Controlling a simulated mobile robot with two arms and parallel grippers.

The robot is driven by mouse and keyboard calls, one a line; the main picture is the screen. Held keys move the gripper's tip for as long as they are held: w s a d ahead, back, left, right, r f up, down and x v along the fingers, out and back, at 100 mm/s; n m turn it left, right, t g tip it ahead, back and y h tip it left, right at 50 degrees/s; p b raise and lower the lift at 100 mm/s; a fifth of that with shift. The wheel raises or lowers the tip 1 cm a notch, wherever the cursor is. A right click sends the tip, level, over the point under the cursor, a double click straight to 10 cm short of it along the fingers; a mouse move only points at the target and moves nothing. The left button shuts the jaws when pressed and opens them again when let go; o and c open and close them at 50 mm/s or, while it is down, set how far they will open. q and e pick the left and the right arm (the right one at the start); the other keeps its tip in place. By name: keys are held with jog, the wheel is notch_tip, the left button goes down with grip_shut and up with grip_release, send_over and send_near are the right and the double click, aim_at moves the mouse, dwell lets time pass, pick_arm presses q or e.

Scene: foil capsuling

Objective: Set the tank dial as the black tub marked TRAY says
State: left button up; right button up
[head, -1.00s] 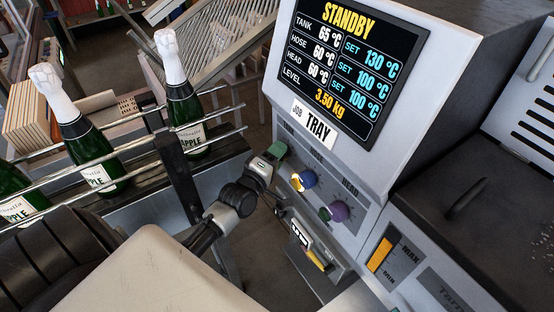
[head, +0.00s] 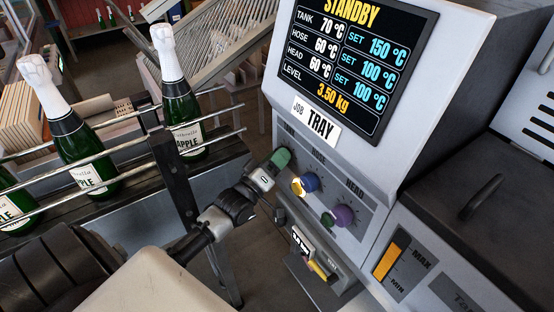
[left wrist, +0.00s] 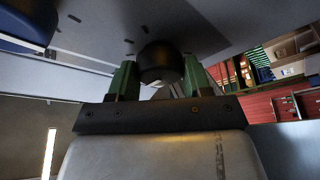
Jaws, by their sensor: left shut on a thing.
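The melter's screen (head: 350,60) reads STANDBY, with TANK 70 °C and SET 150 °C. Hose and head both read 60 °C with SET 100 °C, and level 3.50 kg. Below it a white plate (head: 317,121) reads JOB TRAY. My left gripper (head: 279,160) is at the leftmost dial position, under the TANK label. In the left wrist view its green fingers (left wrist: 160,80) sit either side of a dark round knob, the tank dial (left wrist: 160,60), and are shut on it. In the head view the gripper mostly hides this dial. No black tub marked TRAY is in view. My right gripper is not in view.
A blue hose dial (head: 307,182) and a purple head dial (head: 344,215) are close to the right of my gripper. Green bottles with white foil tops (head: 70,130) stand behind metal rails (head: 120,146) on the left. A dark lid (head: 475,200) with a handle is at right.

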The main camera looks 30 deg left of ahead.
pick_arm(q)
jog(key=shift+f, duration=0.1)
jog(key=o, duration=0.9)
jog(key=shift+s, duration=0.1)
jog(key=shift+b+v, duration=0.85)
jog(key=shift+v, duration=4.5)
